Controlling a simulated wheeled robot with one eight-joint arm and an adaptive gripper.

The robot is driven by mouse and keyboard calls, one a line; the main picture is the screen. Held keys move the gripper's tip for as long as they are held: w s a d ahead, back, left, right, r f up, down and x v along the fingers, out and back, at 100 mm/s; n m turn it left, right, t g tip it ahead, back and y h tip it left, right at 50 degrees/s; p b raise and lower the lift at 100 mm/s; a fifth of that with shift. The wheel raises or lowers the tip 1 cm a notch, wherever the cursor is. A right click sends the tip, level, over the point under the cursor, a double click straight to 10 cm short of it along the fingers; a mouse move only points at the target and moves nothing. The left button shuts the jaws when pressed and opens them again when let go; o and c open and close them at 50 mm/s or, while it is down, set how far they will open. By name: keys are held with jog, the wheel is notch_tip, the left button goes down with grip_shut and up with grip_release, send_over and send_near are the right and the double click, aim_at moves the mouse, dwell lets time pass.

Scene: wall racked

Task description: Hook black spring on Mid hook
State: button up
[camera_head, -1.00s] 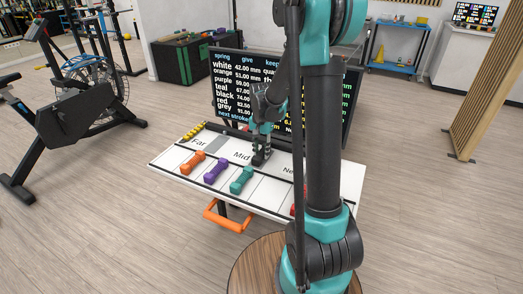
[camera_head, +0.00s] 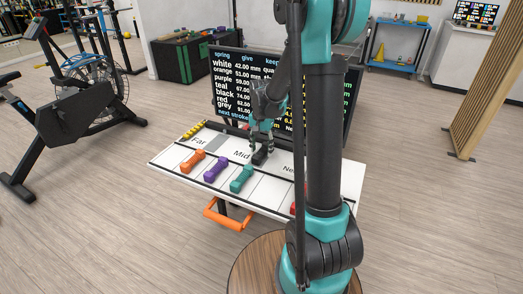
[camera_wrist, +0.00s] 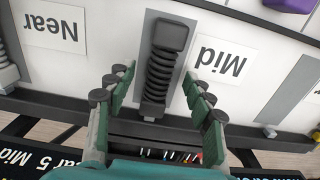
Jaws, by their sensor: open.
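The black spring (camera_wrist: 160,75), with a black block at one end, lies on a grey strip of the white board beside the Mid label (camera_wrist: 220,60) in the wrist view. Its coil's lower end reaches the dark rail (camera_wrist: 190,125), by a small metal piece; I cannot tell whether it is hooked there. The black spring (camera_head: 262,155) also shows in the head view, below my gripper. My gripper (camera_wrist: 155,78) is open, its fingers on either side of the coil, apart from it. It also shows above the board in the head view (camera_head: 264,140).
Orange (camera_head: 193,161), purple (camera_head: 216,169) and teal (camera_head: 242,178) springs lie along the board's front. A red one is partly hidden by my arm. A dark screen (camera_head: 235,75) stands behind the board. An orange handle (camera_head: 228,216) juts from the front.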

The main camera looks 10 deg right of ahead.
notch_tip(320, 180, up, 9)
dwell(0.6)
